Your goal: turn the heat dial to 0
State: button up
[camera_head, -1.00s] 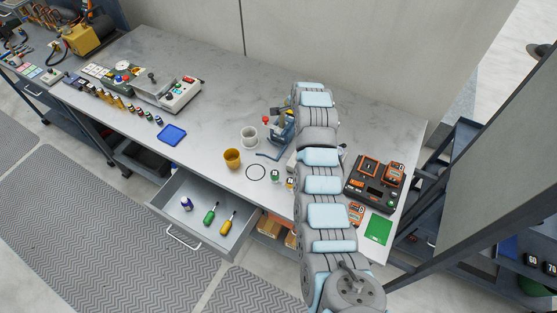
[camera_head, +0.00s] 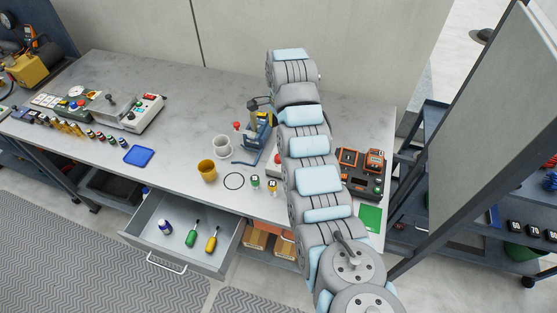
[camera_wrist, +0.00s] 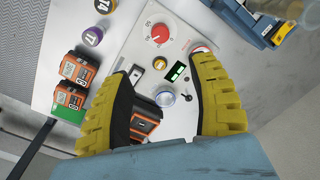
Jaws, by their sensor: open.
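The heat dial is a red round knob (camera_wrist: 160,33) with a white mark, on a pale control panel (camera_wrist: 138,48) in the wrist view. Small numbers ring it; I cannot read its setting for sure. My gripper (camera_wrist: 162,68) has two yellow ridged fingers spread wide apart, with nothing held between them. The dial lies beyond the fingertips, near the top of the picture, apart from them. A lit green display (camera_wrist: 177,71) and a clear bluish knob (camera_wrist: 165,97) show between the fingers. In the head view my arm hides the gripper and dial.
Orange-and-black battery packs (camera_wrist: 80,68) and a green sheet (camera_wrist: 66,112) lie left of the panel in the wrist view. In the head view, a brown cup (camera_head: 207,171), a white mug (camera_head: 221,146) and an open drawer (camera_head: 165,224) with tools are left of my arm.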

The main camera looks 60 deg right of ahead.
aim_at(279, 159)
jog(key=f, duration=0.4)
jog(key=f+b, duration=0.1)
jog(key=f, duration=0.9)
jog(key=shift+w+d+b, duration=0.2)
jog(key=shift+w+b, duration=0.05)
jog(key=shift+b, duration=0.05)
jog(key=shift+c, duration=0.3)
grip_shut()
